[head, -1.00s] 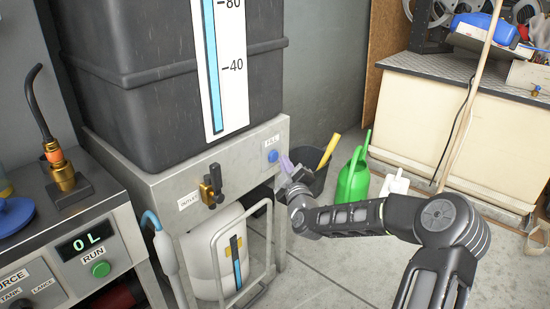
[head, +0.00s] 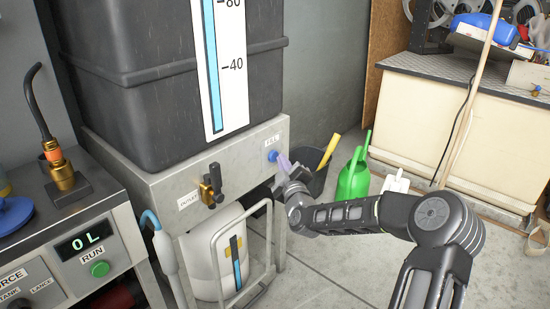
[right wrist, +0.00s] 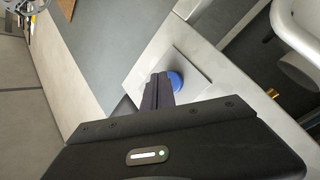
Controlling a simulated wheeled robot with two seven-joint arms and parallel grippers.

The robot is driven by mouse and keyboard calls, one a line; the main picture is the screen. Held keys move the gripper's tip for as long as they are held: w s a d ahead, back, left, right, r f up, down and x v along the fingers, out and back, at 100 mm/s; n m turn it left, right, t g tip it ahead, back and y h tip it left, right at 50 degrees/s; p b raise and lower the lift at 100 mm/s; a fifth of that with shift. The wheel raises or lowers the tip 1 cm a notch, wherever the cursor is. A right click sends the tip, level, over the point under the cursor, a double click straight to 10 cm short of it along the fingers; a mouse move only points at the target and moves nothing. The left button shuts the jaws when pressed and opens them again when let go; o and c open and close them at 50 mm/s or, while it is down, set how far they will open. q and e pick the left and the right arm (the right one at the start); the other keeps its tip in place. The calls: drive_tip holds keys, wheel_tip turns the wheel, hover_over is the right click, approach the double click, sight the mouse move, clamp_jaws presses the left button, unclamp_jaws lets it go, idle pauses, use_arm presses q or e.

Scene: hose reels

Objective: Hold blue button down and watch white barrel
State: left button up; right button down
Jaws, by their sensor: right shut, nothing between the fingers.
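The blue button (head: 272,156) sits on the grey metal panel under the FILL label in the head view. It also shows in the right wrist view (right wrist: 176,81), partly behind my fingertips. My right gripper (head: 284,163) is shut and empty, its fingertips at the button; contact looks likely, but I cannot tell how far the button is pressed. The white barrel (head: 208,258) stands below the panel behind a metal frame, with a blue level strip (head: 237,262) on its front. My left gripper is not in view.
A large dark tank (head: 150,80) with a blue-and-white scale stands above the panel. A black outlet valve (head: 211,184) is left of the button. A dark bucket (head: 312,172) and green watering can (head: 354,175) stand on the floor behind my right gripper. A display (head: 86,239) reads 0 L.

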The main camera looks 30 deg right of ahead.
drive_tip(key=shift+w+a, duration=0.2)
drive_tip(key=shift+w, duration=0.35)
idle(1.8)
idle(1.3)
drive_tip(key=shift+s+d, duration=0.3)
drive_tip(key=shift+s, duration=0.65)
drive_tip(key=shift+s, duration=0.1)
drive_tip(key=s, duration=0.1)
drive_tip(key=s+d, duration=0.1)
drive_tip(key=s, duration=0.2)
drive_tip(key=shift+s+d, duration=0.25)
drive_tip(key=shift+s, duration=0.05)
idle(0.4)
